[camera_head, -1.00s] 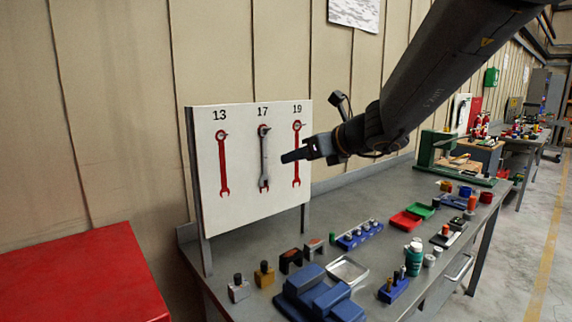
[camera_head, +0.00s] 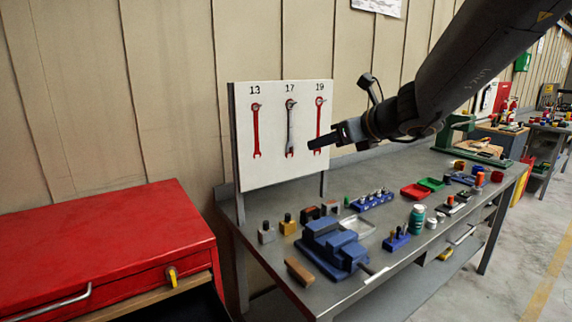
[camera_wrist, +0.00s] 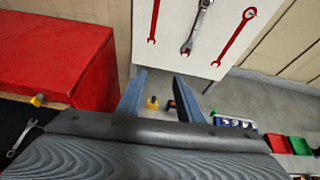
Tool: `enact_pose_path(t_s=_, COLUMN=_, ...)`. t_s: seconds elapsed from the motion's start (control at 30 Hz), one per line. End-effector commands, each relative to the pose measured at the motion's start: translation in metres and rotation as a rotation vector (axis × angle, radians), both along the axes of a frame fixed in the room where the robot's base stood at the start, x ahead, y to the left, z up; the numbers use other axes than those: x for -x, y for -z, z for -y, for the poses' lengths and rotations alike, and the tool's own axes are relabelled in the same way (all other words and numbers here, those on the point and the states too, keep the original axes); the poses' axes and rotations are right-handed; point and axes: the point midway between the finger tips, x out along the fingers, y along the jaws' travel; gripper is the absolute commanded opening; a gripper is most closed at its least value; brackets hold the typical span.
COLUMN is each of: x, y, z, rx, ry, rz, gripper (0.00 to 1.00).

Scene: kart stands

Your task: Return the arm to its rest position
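My gripper (camera_head: 314,143) is held out at the end of my arm, in front of the white board (camera_head: 262,172). In the wrist view my gripper (camera_wrist: 159,78) has its two fingers apart, with nothing between them. A grey wrench (camera_head: 290,128) hangs on the board under 17. It also shows in the wrist view (camera_wrist: 196,28), beyond the fingertips and apart from them. Red wrench shapes show under 13 (camera_head: 256,130) and 19 (camera_head: 319,125). I cannot tell whether they are painted or real.
The workbench (camera_head: 272,262) holds a blue vise (camera_head: 335,248), small blocks, trays and bottles. A red cabinet (camera_head: 100,235) stands at the left; in the wrist view a wrench (camera_wrist: 22,138) lies in its dark open drawer. Floor at the right is clear.

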Motion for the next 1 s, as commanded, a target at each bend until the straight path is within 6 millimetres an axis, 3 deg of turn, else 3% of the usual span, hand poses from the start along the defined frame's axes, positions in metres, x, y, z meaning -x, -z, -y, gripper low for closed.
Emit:
enact_pose_path(t_s=0.27, x=0.024, y=0.04, z=-0.002, rx=0.198, ry=-0.13, rz=0.001, gripper=0.34)
enact_pose_path(t_s=0.57, x=0.074, y=0.107, z=0.0, rx=0.552, ry=-0.426, rz=0.023, gripper=0.34)
enact_pose_path(t_s=0.8, x=0.151, y=0.187, z=0.025, rx=1.004, ry=-0.949, rz=0.099, gripper=0.34)
enact_pose_path(t_s=1.0, x=0.214, y=0.237, z=0.06, rx=1.316, ry=-1.498, rz=0.231, gripper=0.34)
